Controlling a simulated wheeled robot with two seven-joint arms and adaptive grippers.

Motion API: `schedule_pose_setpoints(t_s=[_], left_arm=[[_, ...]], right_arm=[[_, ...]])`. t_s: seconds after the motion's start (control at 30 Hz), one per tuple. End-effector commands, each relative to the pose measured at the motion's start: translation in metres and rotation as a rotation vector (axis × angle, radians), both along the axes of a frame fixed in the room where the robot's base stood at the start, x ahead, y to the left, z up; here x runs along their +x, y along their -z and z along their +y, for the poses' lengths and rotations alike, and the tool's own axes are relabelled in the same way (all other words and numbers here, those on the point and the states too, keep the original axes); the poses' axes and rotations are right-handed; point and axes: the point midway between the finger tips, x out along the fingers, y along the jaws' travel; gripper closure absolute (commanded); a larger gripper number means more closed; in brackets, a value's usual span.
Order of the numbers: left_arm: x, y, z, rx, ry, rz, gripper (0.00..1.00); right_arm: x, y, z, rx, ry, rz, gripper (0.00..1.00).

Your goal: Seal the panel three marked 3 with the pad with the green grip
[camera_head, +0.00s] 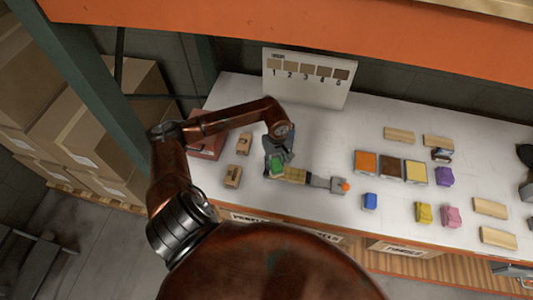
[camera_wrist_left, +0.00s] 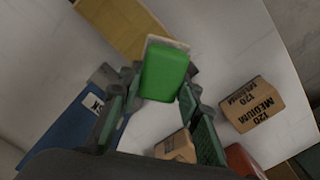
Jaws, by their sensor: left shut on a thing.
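My left gripper (camera_head: 279,158) is shut on the pad with the green grip (camera_head: 277,166). In the left wrist view the green grip (camera_wrist_left: 164,75) sits between the fingers, with a pale pad edge (camera_wrist_left: 168,42) beyond it. A yellow-tan panel (camera_head: 295,175) lies under and just right of the pad. It also shows in the left wrist view (camera_wrist_left: 115,25), close to the pad's edge; I cannot tell whether they touch. No number is readable on this panel, and the gripper and pad partly hide it. My right gripper is not in view.
A grey clamp with an orange knob (camera_head: 346,187) is at the panel's right end. Sanding blocks (camera_head: 233,176) stand left. A numbered sample board (camera_head: 306,78) stands behind. Orange (camera_head: 365,163), brown and yellow trays lie right, among coloured pads (camera_head: 370,201) and wooden panels (camera_head: 490,208).

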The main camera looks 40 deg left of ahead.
Motion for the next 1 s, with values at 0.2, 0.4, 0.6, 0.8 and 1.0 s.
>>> schedule_pose_setpoints(t_s=[0.2,0.4,0.6,0.8,1.0], left_arm=[[0.0,0.002,0.016,0.002,0.005,0.0,0.91],[0.001,-0.024,0.019,0.003,0.009,-0.004,0.91],[0.0,-0.04,0.019,0.002,0.008,-0.001,0.91],[-0.001,-0.058,0.02,0.002,0.005,-0.001,0.91],[-0.002,-0.075,0.021,0.001,0.002,0.0,0.91]], right_arm=[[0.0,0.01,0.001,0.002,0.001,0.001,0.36],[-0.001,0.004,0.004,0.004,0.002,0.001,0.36],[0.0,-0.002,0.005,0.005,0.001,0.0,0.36],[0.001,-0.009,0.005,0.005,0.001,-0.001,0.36],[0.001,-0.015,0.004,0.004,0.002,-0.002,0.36]])
